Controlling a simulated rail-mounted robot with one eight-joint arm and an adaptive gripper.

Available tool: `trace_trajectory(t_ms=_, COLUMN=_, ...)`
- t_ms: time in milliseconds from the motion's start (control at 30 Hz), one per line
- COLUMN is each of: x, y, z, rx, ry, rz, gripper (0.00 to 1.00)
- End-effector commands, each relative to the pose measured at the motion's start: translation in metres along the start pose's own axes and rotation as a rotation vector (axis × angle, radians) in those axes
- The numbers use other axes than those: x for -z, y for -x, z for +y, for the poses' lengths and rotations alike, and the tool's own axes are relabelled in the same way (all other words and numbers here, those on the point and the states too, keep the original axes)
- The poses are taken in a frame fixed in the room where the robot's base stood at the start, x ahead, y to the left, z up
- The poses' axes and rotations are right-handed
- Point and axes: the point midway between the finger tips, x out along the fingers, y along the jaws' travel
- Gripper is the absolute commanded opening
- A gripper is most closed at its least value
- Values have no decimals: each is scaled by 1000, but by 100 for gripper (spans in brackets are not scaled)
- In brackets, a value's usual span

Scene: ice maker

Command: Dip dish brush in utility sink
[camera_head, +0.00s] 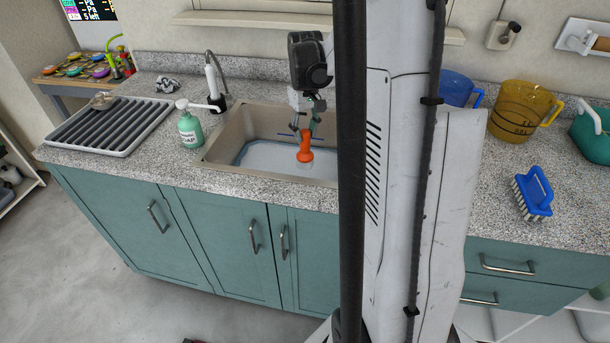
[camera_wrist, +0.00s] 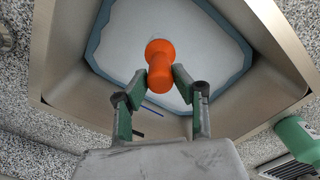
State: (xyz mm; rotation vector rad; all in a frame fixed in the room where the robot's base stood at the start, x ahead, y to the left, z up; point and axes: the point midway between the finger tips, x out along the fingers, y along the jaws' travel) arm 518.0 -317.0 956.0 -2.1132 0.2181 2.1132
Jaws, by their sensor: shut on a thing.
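The orange dish brush (camera_head: 305,147) is in my gripper (camera_head: 304,128), over the utility sink (camera_head: 232,132). My gripper is shut on its upper end, and the brush points down into the basin. Pale bristles seem to show under its orange part, low near the pale water (camera_head: 270,160). I cannot tell whether they touch the water. In the wrist view the brush (camera_wrist: 160,52) sits between the green-padded fingers of my gripper (camera_wrist: 160,78), above the water (camera_wrist: 125,35). The sink walls (camera_wrist: 65,60) surround it.
A soap bottle (camera_head: 191,131) and a faucet (camera_head: 213,82) stand left of the sink, with a drying rack (camera_head: 115,127) beyond. A blue scrub brush (camera_head: 533,195) and amber pitcher (camera_head: 522,110) are at right. My column blocks the sink's right side.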

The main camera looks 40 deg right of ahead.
Motion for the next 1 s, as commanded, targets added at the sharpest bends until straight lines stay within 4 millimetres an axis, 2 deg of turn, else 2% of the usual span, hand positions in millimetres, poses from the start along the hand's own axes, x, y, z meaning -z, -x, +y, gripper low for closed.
trace_trajectory(t_ms=1000, x=0, y=72, z=0, rx=0, ry=0, rz=0, gripper=0)
